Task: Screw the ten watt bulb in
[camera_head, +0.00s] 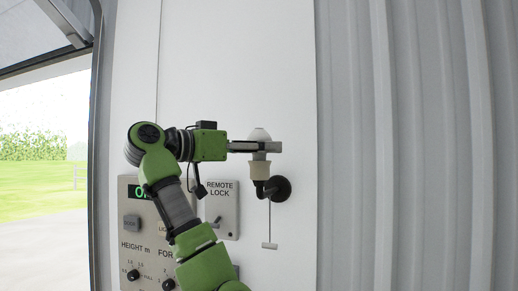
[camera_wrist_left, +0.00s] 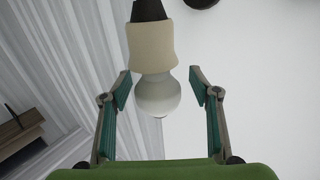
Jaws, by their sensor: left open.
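The white bulb (camera_head: 260,134) stands upright in a cream socket (camera_head: 259,170) on a dark wall bracket (camera_head: 279,188). A pull cord with a small bar hangs below the bracket. My left gripper (camera_head: 268,146) is at the bulb's height in the head view. In the left wrist view the bulb (camera_wrist_left: 157,94) and the socket (camera_wrist_left: 152,47) lie between the fingers of my left gripper (camera_wrist_left: 158,92). The fingers are open, with a gap on each side of the bulb. I cannot tell how far the bulb is seated. My right gripper is in neither view.
A grey control panel (camera_head: 130,224) with knobs and a display is at the lower left, partly behind my arm. A remote lock plate (camera_head: 226,222) is left of the bracket. Corrugated metal wall (camera_head: 420,140) fills the right side. An open doorway is at the far left.

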